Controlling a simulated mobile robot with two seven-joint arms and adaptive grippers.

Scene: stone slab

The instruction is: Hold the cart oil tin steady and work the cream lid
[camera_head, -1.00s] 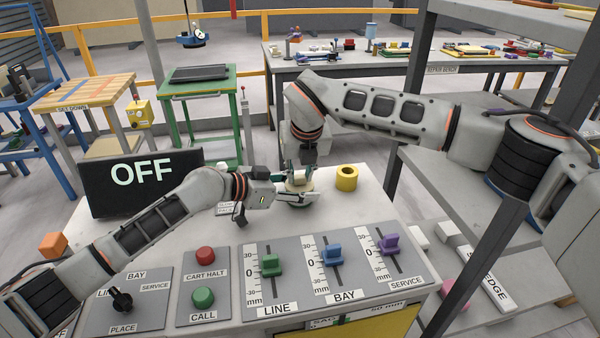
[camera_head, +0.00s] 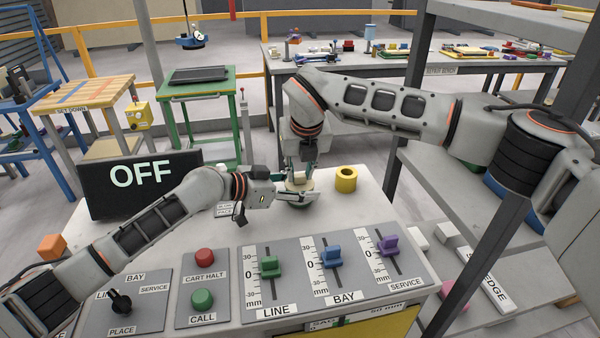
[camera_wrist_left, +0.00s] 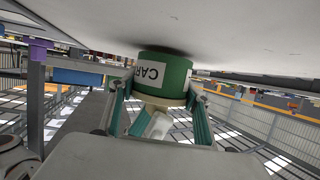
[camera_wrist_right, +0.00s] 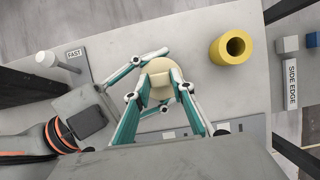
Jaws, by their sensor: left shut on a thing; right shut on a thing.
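The cart oil tin is a green round tin (camera_wrist_left: 170,68) with a white label reading "CAR"; it stands on the pale slab, largely hidden by the grippers in the head view. Its cream lid (camera_wrist_right: 162,82) is on top, with a raised cream grip across it. My left gripper (camera_head: 299,197) comes from the left and is shut around the tin. My right gripper (camera_wrist_right: 160,90) is above and shut on the lid's raised grip. Whether the lid has lifted or turned cannot be told.
A yellow ring (camera_head: 346,179) stands on the slab right of the tin. A black OFF display (camera_head: 142,182) is at the left. Slider panels and buttons line the front edge, with a green LINE slider (camera_head: 269,267) closest. A dark post rises at the right.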

